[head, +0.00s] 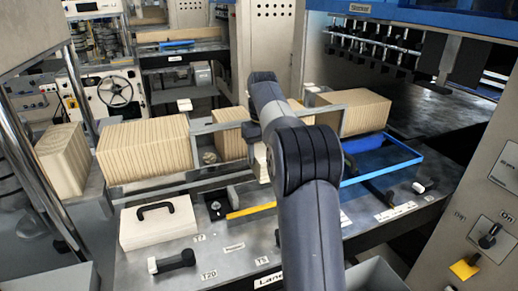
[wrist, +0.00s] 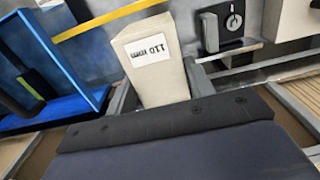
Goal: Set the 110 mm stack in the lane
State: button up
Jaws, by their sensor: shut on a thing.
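The 110 mm stack (wrist: 158,62) is a cream block with a white label, upside down in the wrist view. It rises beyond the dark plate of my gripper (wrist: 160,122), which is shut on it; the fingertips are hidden. In the head view my arm covers most of the gripper, and a small cream part of the stack (head: 261,162) shows just left of the arm. A grey-railed lane (head: 150,184) runs across the bench with large tan ribbed stacks in it. The stack is over the middle of this lane; whether it touches the floor cannot be told.
A blue-edged tray (head: 412,158) lies right of my arm. A pale box with a black handle (head: 160,222) and a yellow strip (head: 250,210) lie in front of the lane. Tan stacks (head: 145,148) (head: 352,112) stand either side of the gap.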

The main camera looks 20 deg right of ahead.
jog(key=shift+f+b, duration=0.95)
jog(key=shift+f, duration=5.15)
jog(key=o, duration=1.1)
notch_tip(320, 180, up, 11)
jog(key=shift+f+b, duration=0.1)
jog(key=shift+b, duration=0.4)
jog(key=shift+f, duration=0.15)
